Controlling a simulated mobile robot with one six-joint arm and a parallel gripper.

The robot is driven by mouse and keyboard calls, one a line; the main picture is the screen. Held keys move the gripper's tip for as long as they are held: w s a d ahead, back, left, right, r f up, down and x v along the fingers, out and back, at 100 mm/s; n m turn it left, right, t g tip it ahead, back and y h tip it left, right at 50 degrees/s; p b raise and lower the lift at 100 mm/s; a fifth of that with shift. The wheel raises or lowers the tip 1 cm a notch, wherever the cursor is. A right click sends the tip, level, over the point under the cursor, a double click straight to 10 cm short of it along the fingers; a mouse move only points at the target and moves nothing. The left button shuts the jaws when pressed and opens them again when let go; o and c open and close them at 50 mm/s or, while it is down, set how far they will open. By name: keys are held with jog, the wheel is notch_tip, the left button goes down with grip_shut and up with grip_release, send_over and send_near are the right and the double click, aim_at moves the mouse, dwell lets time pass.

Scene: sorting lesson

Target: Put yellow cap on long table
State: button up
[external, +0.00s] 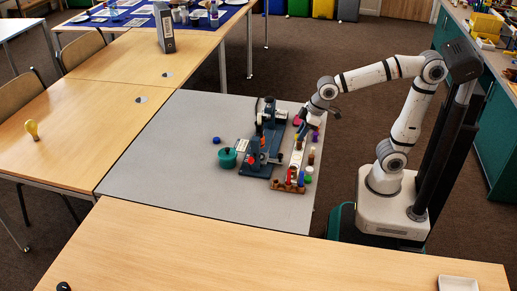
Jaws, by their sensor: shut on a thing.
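My gripper (303,130) is low over the right side of the grey table, at the rack of small items. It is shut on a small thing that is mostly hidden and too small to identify. A small yellowish spot (298,145) shows just below the gripper; I cannot tell whether it is the yellow cap or whether it is in the jaws. A long wooden table (270,250) runs across the front of the picture. More wooden tables (85,125) stand along the left.
On the grey table (170,160) are a dark blue apparatus (256,165), a teal pot (227,158), a blue cap (216,140), a green cap (308,179) and a wooden rack (288,186). A yellow bulb-shaped thing (32,128) stands on the left table. A white tray (458,284) is at front right.

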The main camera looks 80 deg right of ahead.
jog(key=shift+w+r, duration=0.1)
jog(key=shift+r, duration=0.5)
jog(key=w+a+r+n+p, duration=0.2)
jog(key=w+a+r+p, duration=0.1)
jog(key=w+a, duration=0.4)
jog(key=n+g+y+p, duration=0.2)
jog(key=n+y+p, duration=0.1)
jog(key=n+p, duration=0.4)
send_over(242, 243)
jog(key=d, duration=0.1)
notch_tip(242, 243, down, 3)
jog(key=n, duration=0.1)
jog(key=f, duration=0.3)
jog(key=f+b, duration=0.1)
jog(key=f, duration=0.3)
jog(key=f+b, duration=0.1)
jog(key=f, duration=0.2)
jog(key=shift+s+f, duration=0.15)
jog(key=shift+s, duration=0.25)
jog(key=shift+f+b, duration=0.1)
jog(key=shift+b, duration=0.2)
jog(key=o, duration=1)
jog(key=shift+c, duration=0.2)
